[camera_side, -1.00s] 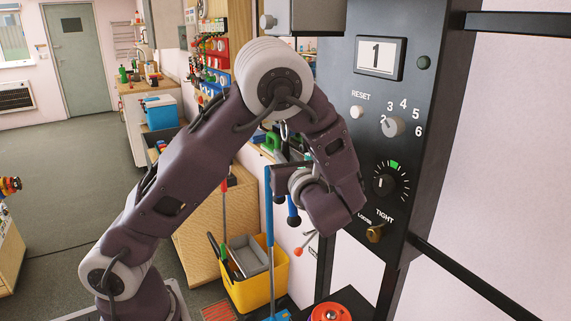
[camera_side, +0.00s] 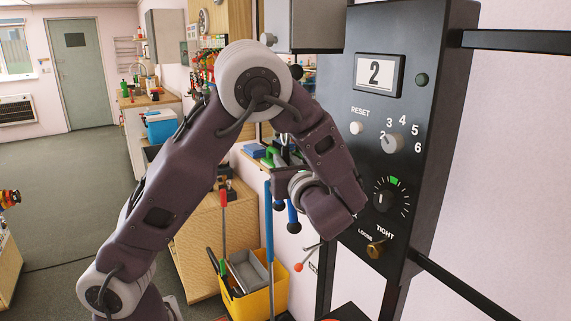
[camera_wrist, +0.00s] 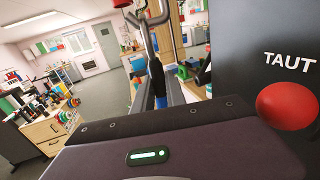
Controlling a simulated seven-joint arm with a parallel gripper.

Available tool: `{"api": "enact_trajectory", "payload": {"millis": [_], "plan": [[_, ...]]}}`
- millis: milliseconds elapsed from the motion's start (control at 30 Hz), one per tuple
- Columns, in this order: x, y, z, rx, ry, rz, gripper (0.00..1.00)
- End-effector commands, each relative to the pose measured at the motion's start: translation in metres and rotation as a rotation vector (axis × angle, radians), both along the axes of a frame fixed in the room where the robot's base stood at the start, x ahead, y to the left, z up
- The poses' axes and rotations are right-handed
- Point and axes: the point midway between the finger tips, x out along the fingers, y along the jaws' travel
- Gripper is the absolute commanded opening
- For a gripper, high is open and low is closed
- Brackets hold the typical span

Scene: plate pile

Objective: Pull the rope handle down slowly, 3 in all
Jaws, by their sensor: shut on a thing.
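My gripper (camera_side: 281,178) is shut on the rope handle, in front of and left of the black panel (camera_side: 432,150). The handle's blue grips with dark ball ends (camera_side: 293,216) show below my wrist in the side view. In the wrist view a grey metal bracket of the handle (camera_wrist: 147,35) rises above my fingers, with a bit of blue grip (camera_wrist: 160,101) between them. The fingertips are mostly hidden. The panel's counter (camera_side: 379,75) reads 2. A red dome (camera_wrist: 288,106) marked TAUT is at the right of the wrist view.
The panel carries a white RESET button (camera_side: 356,128), a numbered knob (camera_side: 392,142), a tension dial (camera_side: 391,201) and a brass LOOSE/TIGHT knob (camera_side: 377,249). A grey box (camera_side: 305,25) hangs above. A yellow bucket (camera_side: 262,299) stands below. Open floor lies left.

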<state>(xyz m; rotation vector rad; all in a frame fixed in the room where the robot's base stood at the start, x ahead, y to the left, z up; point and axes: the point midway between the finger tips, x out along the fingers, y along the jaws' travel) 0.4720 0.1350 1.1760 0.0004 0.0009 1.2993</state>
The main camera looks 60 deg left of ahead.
Motion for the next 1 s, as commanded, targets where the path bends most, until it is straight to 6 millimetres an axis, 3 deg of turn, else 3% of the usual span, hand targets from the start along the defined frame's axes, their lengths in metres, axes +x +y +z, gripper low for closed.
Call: {"api": "enact_trajectory", "payload": {"millis": [467,767,1000], "plan": [[0.0,0.0,0.004,-0.003,0.002,0.0,0.0],[0.0,0.0,-0.018,-0.001,0.003,0.001,0.0],[0.0,0.0,-0.019,-0.003,0.001,0.0,0.0]]}}
